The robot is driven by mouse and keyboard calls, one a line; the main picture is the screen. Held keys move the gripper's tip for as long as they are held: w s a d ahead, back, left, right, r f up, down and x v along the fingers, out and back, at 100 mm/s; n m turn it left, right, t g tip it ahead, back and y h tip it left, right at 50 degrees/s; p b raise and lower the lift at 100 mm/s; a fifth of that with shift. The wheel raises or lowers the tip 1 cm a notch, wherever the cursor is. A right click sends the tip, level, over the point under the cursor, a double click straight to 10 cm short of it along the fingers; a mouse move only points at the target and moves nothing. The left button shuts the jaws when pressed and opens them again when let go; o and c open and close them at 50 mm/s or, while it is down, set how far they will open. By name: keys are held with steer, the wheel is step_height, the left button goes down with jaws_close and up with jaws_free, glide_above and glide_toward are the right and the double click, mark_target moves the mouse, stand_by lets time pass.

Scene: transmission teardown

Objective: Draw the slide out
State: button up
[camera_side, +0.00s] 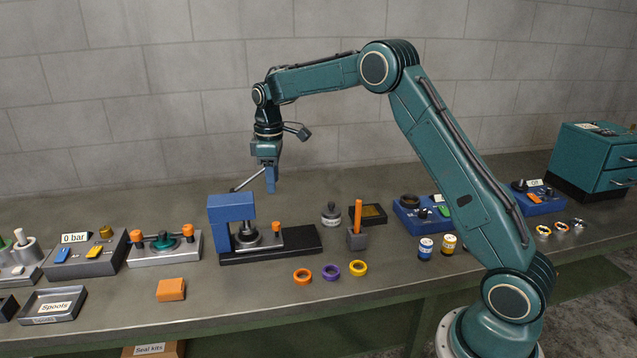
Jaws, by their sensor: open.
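My gripper (270,187) points down, open, in the air above and behind the blue press. I see nothing between its fingers. The blue press (232,208) has a C-shaped frame, a slanted metal lever and a dark base plate (297,243) reaching to the right. A grey round part (246,238) sits on the plate under the press head, partly hidden by the frame. An orange-topped post (276,231) stands beside it. I cannot tell which part is the slide; none is plainly marked as such.
A grey fixture (165,256) with orange knobs stands left of the press. A grey block (357,240) holds an upright orange rod. Orange (303,277), purple (331,269) and yellow (358,268) rings lie in front. An orange block (171,290) lies near the front edge.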

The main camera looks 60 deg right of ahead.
mark_target(277, 224)
step_height(277, 224, down, 12)
steer(key=shift+f, duration=0.25)
stand_by(0.4)
steer(key=shift+c, duration=0.4)
steer(key=shift+s, duration=0.1)
jaws_close()
